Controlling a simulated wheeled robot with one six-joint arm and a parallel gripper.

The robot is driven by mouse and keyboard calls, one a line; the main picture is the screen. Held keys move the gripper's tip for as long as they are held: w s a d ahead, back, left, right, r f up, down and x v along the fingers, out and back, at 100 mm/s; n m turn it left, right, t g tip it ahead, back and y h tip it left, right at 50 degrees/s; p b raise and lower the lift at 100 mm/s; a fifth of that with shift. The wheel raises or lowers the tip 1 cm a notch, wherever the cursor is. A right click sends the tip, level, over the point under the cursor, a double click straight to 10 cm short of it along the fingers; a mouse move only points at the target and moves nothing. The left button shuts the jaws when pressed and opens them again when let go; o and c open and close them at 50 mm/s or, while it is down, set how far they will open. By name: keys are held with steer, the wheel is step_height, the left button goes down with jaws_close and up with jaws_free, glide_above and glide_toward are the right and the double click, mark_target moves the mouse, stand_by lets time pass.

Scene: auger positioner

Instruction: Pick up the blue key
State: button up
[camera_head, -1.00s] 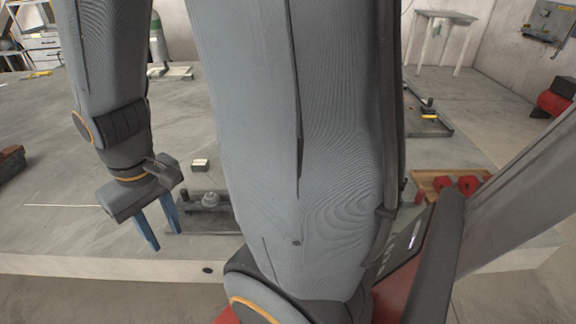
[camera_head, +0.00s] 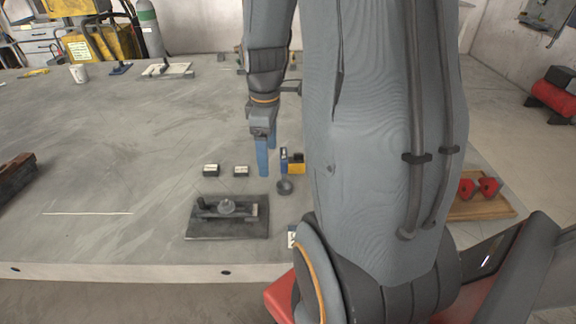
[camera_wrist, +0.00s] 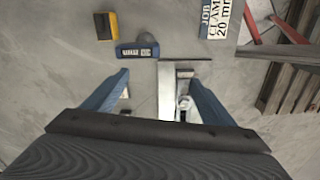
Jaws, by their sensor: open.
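A small blue piece with a pale label, which fits the blue key (camera_head: 284,155), is on the grey table beside a yellow-and-black block in the head view. In the wrist view the blue key (camera_wrist: 137,50) lies just beyond my left finger's tip, a little left of the middle. My gripper (camera_head: 265,160) has its blue fingers pointing down, just left of the key in the head view. In the wrist view my gripper (camera_wrist: 158,80) has its fingers wide apart with nothing held; a pale metal bar (camera_wrist: 168,85) shows between and below them.
The yellow-and-black block (camera_wrist: 105,26) is close to the key. A dark fixture plate (camera_head: 255,229), a small grey round part (camera_head: 284,187) and two small dark blocks (camera_head: 211,170) are nearby. A "JOB CLAMP 20 mm" label (camera_wrist: 215,18) shows too. The table's left middle is mostly clear.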

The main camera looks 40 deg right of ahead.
mark_target(283, 155)
steer(key=shift+n, duration=0.9)
steer(key=d, duration=0.2)
steer(key=d+r+p, duration=0.1)
steer(key=d, duration=0.1)
steer(key=shift+d+r, duration=0.1)
steer(key=shift+d, duration=0.05)
steer(key=f, duration=0.1)
steer(key=f+b, duration=0.1)
steer(key=shift+d+f, duration=0.35)
steer(key=shift+w+d+f+p, duration=0.1)
steer(key=shift+f+p, duration=0.5)
steer(key=shift+f, duration=1.4)
steer(key=shift+w+d+f+p, duration=0.1)
steer(key=shift+f+p, duration=0.5)
steer(key=shift+f, duration=1.4)
steer(key=c, duration=1.3)
steer(key=shift+o, duration=0.2)
steer(key=shift+r, duration=0.2)
